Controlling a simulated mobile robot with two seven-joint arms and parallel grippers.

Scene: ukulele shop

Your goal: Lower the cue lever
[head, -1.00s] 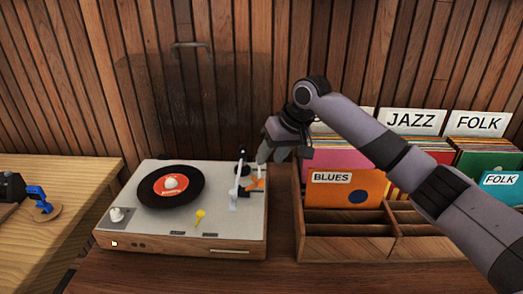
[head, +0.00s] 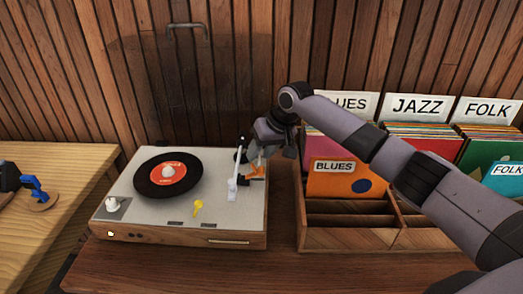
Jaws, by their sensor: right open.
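The turntable (head: 150,225) sits on the wooden counter with a black record (head: 145,184) on its platter. A pale tonearm (head: 238,172) stands at its right side. A small orange piece (head: 257,172) beside the tonearm base looks like the cue lever; its exact shape is partly hidden. A yellow lever-like piece (head: 199,207) is near the front of the deck. My right gripper (head: 254,155) is open, pointing down just above and behind the orange piece. Whether it touches the piece is unclear.
A raised clear lid (head: 190,90) stands behind the deck. A wooden record crate (head: 345,238) with BLUES, JAZZ and FOLK sleeves is close on the right, beneath my right arm. A blue object (head: 34,187) stands on the left table. The counter front is clear.

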